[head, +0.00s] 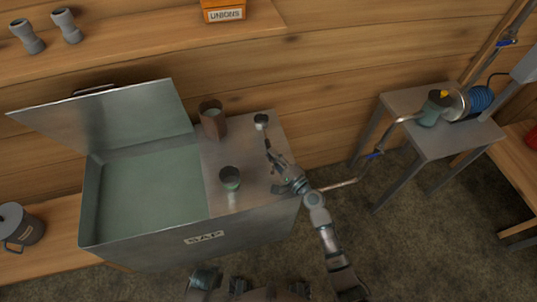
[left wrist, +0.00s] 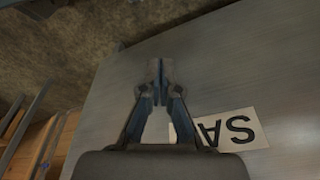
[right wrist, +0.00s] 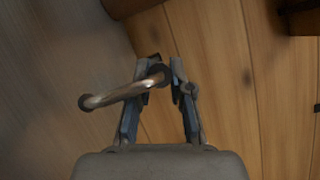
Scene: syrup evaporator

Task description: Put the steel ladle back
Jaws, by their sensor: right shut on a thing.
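My right gripper (head: 270,155) is over the right part of the metal evaporator top, near its right edge. In the right wrist view (right wrist: 165,82) its fingers are shut on a bent shiny rod with dark ends, which looks like the handle of the steel ladle (right wrist: 122,92). A small dark round piece with a pale rim (head: 261,121) lies just beyond the fingertips; I cannot tell whether it is the ladle's bowl. My left gripper (left wrist: 160,75) is shut and empty, its fingertips together, close to the front panel with the SAP label (left wrist: 232,130).
The SAP evaporator (head: 140,236) has its lid (head: 110,115) raised. A brown container (head: 212,118) and a dark cup (head: 230,178) stand on its top. A pipe with a blue valve (head: 372,155) runs to the side table (head: 405,100) at right. A kettle (head: 18,225) sits at left.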

